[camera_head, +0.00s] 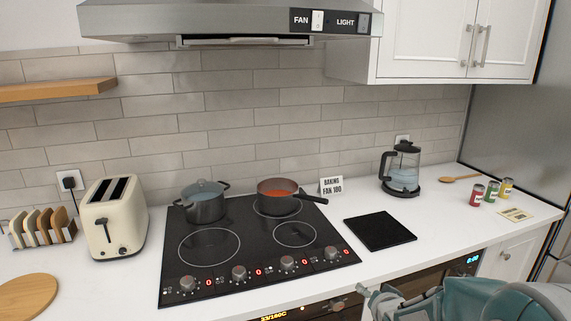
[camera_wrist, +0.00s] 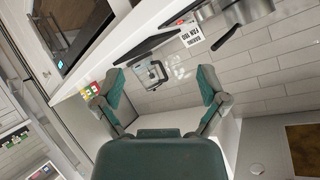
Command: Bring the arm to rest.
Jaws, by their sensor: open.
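My gripper (camera_wrist: 161,76) shows in the wrist view with its two teal and grey fingers spread wide. Nothing is held between them. The kettle (camera_wrist: 150,74) shows beyond the fingers, apart from them. In the head view, part of my teal arm and gripper (camera_head: 378,299) shows at the bottom right, in front of the counter's front edge. Much of the arm is cut off by the picture's edge there.
The white counter (camera_head: 455,215) bears a toaster (camera_head: 112,217), a cooktop (camera_head: 250,262) with a grey pot (camera_head: 203,204) and brown pan (camera_head: 277,198), a black mat (camera_head: 380,231), a glass kettle (camera_head: 403,172) and small jars (camera_head: 477,194). A range hood (camera_head: 230,20) hangs above.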

